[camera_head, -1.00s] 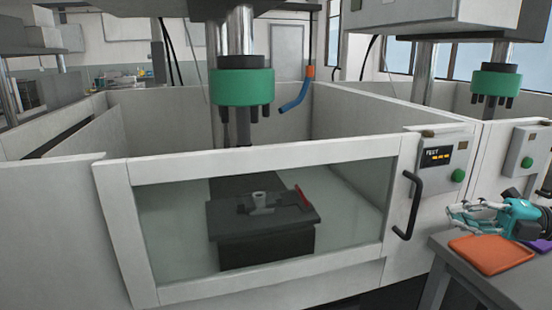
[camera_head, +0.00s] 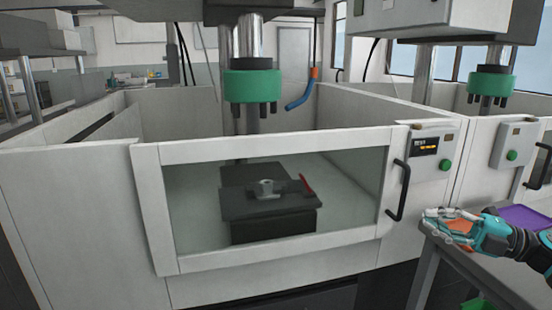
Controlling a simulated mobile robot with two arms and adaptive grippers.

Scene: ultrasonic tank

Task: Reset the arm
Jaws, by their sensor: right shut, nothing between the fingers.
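My right gripper (camera_head: 432,221) comes in from the right edge in the head view. It is shut and empty, with its fingers pointing left, over the near left part of the grey side table (camera_head: 437,247). It covers most of an orange tray (camera_head: 459,226) there. My left gripper is not in view.
The white tank (camera_head: 150,215) has a closed glazed front door with a dark handle (camera_head: 401,190) left of my gripper. Inside, a metal part (camera_head: 265,188) and a red-handled item (camera_head: 307,185) rest on a dark block. A control box with a green button (camera_head: 445,165) is above my gripper. A purple tray (camera_head: 525,217) lies behind my arm.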

